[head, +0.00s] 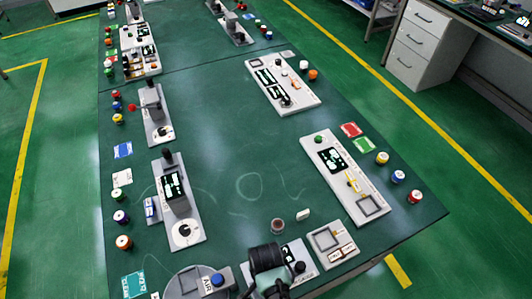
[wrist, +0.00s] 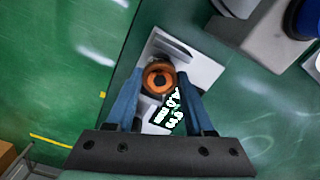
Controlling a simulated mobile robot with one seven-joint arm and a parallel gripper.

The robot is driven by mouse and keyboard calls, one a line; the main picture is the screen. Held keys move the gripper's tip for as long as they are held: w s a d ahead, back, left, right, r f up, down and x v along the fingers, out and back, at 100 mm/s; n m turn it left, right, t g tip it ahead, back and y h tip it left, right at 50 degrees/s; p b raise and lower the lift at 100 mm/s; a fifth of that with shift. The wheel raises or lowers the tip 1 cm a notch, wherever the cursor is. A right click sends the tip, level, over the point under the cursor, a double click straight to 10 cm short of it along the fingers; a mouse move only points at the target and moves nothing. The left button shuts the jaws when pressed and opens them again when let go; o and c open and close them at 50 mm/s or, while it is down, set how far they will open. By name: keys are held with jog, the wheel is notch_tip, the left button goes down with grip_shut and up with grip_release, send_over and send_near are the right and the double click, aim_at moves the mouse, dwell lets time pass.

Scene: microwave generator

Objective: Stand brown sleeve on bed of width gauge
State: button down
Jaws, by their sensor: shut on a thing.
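The brown sleeve (wrist: 160,77), an orange-brown ring with a dark bore, is between the two blue fingers of my gripper (wrist: 160,88) in the wrist view. My gripper is shut on it. Behind it is the pale width gauge (wrist: 205,69) with a black display (wrist: 170,112). The sleeve overlaps the gauge's bed in this view; whether it touches the bed cannot be told. In the head view my dark gripper (head: 268,262) is at the front edge of the table, over the gauge (head: 297,251), and hides part of it. The sleeve is hidden there.
A small brown-topped cylinder (head: 278,225) and a white block (head: 303,214) stand just behind the gauge. A grey tray device (head: 330,235) is close on its right. A round device with a blue knob (head: 217,279) is on its left. The table middle is clear.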

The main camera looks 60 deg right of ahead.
jog(key=shift+f, duration=0.2)
jog(key=shift+c, duration=1.4)
grip_release()
